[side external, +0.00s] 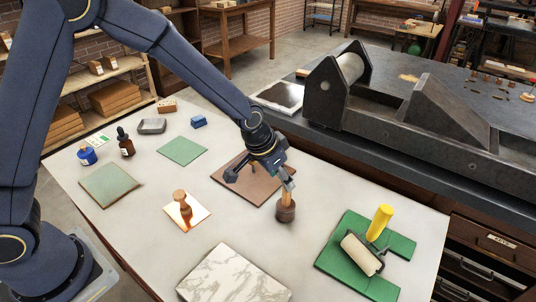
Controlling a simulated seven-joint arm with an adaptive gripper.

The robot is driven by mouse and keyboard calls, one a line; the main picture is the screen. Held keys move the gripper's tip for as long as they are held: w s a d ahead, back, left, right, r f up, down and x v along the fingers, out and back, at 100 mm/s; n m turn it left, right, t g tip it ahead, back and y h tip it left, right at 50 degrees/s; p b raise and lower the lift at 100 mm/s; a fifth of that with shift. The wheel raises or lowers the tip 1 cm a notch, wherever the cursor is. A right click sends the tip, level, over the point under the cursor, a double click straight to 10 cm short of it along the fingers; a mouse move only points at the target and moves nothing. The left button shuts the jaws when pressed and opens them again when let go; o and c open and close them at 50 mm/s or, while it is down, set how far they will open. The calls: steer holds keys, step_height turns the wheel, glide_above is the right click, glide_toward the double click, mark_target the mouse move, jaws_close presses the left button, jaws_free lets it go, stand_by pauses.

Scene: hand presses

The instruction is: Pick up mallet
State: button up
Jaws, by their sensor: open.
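The mallet (286,211) stands upright on its dark round head on the pale table, with its light wooden handle pointing up. My gripper (261,180) is open, tilted over the brown mat (233,184), just above and left of the mallet. The right-hand finger is by the top of the handle, overlapping it in the picture. The other finger is spread out to the left. I cannot tell whether the handle lies between the fingers or whether anything touches it.
A marble slab (232,275) is in front. The dark press (400,100) stands behind.

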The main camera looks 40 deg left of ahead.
mark_target(286, 199)
steer(key=x, duration=0.7)
steer(key=shift+w+d+f, duration=0.1)
steer(key=shift+w+d, duration=0.05)
steer(key=shift+w, duration=0.25)
jaws_close()
stand_by(0.4)
